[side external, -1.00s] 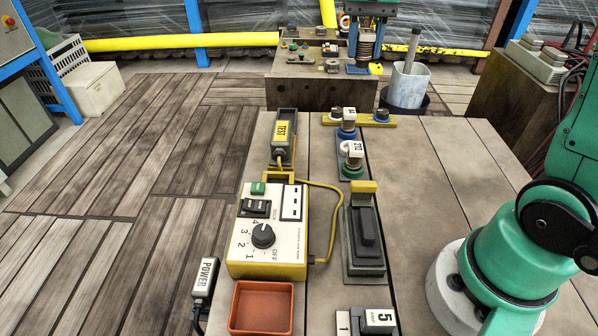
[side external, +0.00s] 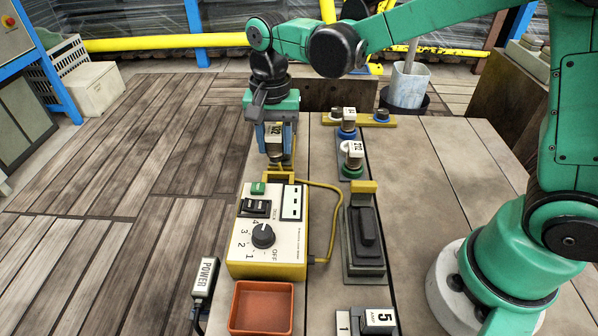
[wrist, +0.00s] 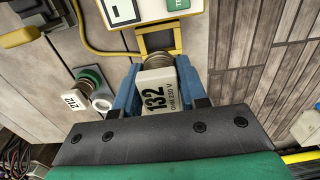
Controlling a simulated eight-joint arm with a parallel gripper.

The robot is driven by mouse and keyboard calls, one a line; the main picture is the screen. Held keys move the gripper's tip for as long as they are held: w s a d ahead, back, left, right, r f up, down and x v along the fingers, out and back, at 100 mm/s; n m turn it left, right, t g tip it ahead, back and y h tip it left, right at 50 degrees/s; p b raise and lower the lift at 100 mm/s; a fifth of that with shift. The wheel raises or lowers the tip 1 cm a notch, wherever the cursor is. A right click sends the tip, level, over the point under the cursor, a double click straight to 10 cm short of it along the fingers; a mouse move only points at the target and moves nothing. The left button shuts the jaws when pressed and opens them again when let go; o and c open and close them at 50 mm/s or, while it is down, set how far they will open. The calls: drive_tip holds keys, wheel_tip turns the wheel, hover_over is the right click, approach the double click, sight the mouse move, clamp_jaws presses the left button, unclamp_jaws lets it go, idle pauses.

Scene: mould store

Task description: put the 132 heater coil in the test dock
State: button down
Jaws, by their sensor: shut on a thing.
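The 132 heater coil (wrist: 160,90), a pale block with a metal threaded end, is between the blue fingers of my gripper (wrist: 160,98). The wrist view shows the printed 132. In the side view my gripper (side external: 275,143) is shut on the coil (side external: 275,134), its metal end pointing down. A yellow-edged dark socket, apparently the test dock (wrist: 158,37), is at the edge of the white tester (wrist: 185,8). The coil's metal end is close to it; I cannot tell whether they touch. The yellow TEST label seen earlier is hidden behind my gripper.
The tester (side external: 265,238) has a dial and a yellow cable (side external: 335,215). A 212 coil (side external: 354,155) and another labelled coil (side external: 348,120) stand to the right. A black holder (side external: 365,240), an orange tray (side external: 262,308) and a POWER plug (side external: 205,280) are nearer.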

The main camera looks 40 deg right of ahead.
sight(276, 159)
drive_tip(key=shift+f, duration=2.3)
drive_tip(key=shift+f, duration=0.2)
drive_tip(key=shift+f, duration=0.25)
drive_tip(key=shift+f, duration=0.35)
unclamp_jaws()
idle(0.3)
drive_tip(key=shift+r, duration=3.8)
